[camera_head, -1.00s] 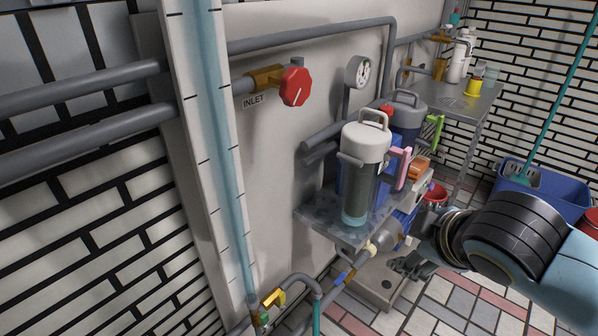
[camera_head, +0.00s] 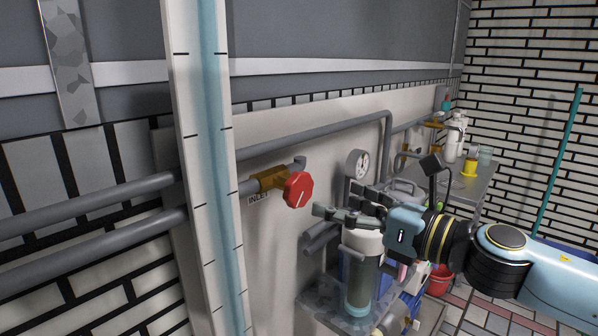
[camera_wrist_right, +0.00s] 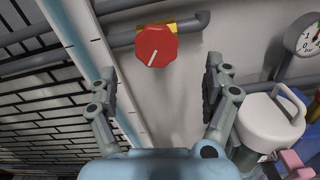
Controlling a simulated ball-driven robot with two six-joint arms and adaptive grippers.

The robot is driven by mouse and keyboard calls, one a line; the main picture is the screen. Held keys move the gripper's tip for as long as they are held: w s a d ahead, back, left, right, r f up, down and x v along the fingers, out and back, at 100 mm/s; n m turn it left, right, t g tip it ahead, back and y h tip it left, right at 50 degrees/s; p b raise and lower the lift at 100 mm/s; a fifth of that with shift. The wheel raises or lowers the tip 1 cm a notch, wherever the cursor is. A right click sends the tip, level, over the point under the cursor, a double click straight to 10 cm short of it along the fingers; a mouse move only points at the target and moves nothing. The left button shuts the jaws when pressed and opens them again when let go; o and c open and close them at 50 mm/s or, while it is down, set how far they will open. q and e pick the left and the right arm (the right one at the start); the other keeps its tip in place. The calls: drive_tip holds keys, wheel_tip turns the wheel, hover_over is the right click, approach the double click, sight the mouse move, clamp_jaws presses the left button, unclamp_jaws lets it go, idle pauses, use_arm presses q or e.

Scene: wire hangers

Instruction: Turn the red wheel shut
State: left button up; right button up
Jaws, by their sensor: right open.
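The red wheel (camera_head: 298,190) is a faceted knob with a white line on its face. My left gripper is not in view.
A white-lidded canister (camera_head: 361,243) stands below my right gripper, partly hidden by it. A dial gauge (camera_head: 357,163) is on the wall to the right of the wheel. A tall sight tube (camera_head: 209,120) runs up the wall left of the wheel. The wall directly below the wheel is clear.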

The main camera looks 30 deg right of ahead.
sight(303, 192)
drive_tip(key=shift+w+a+r+p, duration=0.2)
drive_tip(key=shift+w+a+p, duration=0.15)
drive_tip(key=shift+w+p, duration=0.3)
drive_tip(key=shift+w+a+r+p, duration=0.2)
drive_tip(key=shift+w+a+p, duration=0.1)
drive_tip(key=shift+w+p, duration=0.25)
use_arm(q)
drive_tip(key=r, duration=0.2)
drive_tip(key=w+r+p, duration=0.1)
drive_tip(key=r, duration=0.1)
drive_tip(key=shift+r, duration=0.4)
use_arm(e)
drive_tip(key=x, duration=0.4)
drive_tip(key=f+x, duration=0.1)
drive_tip(key=x, duration=0.1)
drive_tip(key=shift+w+a, duration=0.1)
drive_tip(key=shift+w, duration=0.05)
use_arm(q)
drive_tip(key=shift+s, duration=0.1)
use_arm(e)
drive_tip(key=shift+c, duration=0.3)
drive_tip(key=c, duration=1.1)
